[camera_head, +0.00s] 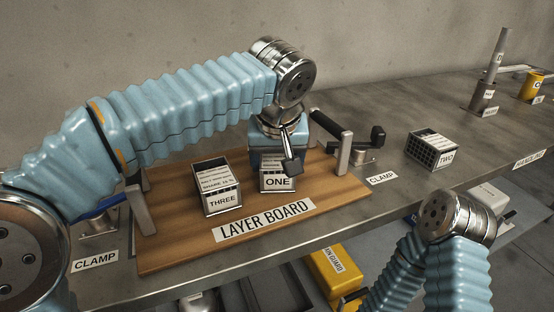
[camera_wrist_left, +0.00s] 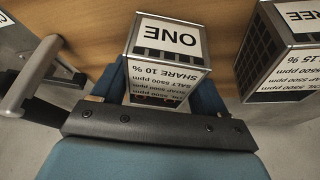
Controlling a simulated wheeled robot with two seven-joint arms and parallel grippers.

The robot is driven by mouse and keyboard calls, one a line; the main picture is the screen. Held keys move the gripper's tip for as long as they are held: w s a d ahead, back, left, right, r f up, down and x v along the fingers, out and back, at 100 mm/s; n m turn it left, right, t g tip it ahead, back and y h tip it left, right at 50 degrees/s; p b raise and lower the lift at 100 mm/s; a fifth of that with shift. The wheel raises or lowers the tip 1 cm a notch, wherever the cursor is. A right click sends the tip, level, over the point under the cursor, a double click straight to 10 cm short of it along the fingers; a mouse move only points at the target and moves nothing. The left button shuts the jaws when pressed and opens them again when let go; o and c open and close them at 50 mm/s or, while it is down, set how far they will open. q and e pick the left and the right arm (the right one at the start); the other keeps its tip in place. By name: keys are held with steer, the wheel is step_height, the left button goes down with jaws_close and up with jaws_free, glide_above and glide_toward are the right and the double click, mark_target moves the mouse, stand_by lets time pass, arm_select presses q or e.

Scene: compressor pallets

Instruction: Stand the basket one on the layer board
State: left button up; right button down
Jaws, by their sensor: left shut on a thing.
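Basket one (camera_head: 277,182), a small grey metal basket with a white ONE label, is upright at the layer board (camera_head: 178,245), right of basket three (camera_head: 222,200). My left gripper (camera_head: 281,155) is over it from behind, its fingers mostly hidden in the head view. In the left wrist view, basket one (camera_wrist_left: 165,62) sits between the blue fingers (camera_wrist_left: 163,92), which are shut on it. Whether its base touches the board is hard to tell. My right arm shows at the lower right, but its gripper is not visible.
Basket two (camera_head: 432,150) stands on the bench right of the board. Clamps with upright posts (camera_head: 344,153) flank the board; the right one has a black handle (camera_head: 335,128). Bare wood lies at the board's front left. A yellow labelled box (camera_head: 332,268) is below the bench edge.

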arm_select(q)
steer(key=o, duration=1.6)
steer(key=shift+f, duration=0.1)
steer(key=shift+c, duration=0.2)
steer(key=shift+r, duration=0.35)
steer(key=p+v, duration=0.2)
steer(key=v, duration=0.9)
steer(key=shift+s+r, duration=0.25)
